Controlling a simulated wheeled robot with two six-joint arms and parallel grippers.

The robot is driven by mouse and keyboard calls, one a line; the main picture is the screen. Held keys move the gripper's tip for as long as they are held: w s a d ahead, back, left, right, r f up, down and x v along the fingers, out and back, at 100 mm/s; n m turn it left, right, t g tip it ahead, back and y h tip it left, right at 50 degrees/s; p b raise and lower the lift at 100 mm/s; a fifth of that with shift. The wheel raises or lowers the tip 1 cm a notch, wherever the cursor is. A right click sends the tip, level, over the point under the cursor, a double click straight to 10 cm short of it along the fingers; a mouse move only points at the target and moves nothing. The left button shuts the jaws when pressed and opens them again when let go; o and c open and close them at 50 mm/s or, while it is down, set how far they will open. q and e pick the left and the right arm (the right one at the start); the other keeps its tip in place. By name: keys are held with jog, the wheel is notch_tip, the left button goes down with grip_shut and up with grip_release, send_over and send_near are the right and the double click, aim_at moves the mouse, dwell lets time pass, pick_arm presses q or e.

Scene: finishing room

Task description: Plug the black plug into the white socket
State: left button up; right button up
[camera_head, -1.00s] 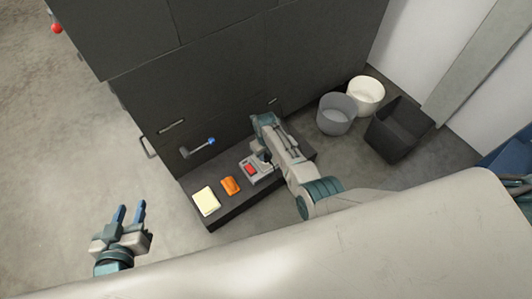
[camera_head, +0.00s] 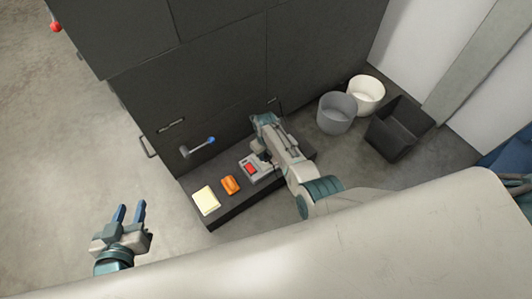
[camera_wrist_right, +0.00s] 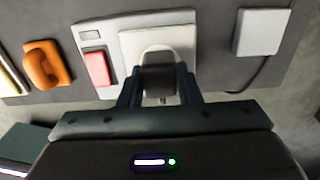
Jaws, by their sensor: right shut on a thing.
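The white socket (camera_wrist_right: 183,38) has a round recess and sits on a light grey plate beside a red switch (camera_wrist_right: 97,68). My right gripper (camera_wrist_right: 159,88) is shut on the black plug (camera_wrist_right: 159,72), which is in front of the recess and overlaps its lower part. I cannot tell how far the plug is in. In the head view the right gripper (camera_head: 262,157) is over the plate, and my arm hides most of the socket. My left gripper (camera_head: 129,208) is open and empty at the lower left, away from the ledge.
The dark ledge (camera_head: 222,213) also holds an orange handset-like thing (camera_head: 230,185) and a cream block (camera_head: 206,201). A white box (camera_wrist_right: 262,32) with a black cable is at the right in the wrist view. Bins (camera_head: 337,113) stand behind.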

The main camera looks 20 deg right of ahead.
jog(key=o, duration=1.3)
jog(key=shift+r, duration=0.1)
jog(key=shift+r+p, duration=3.45)
jog(key=shift+p, duration=0.2)
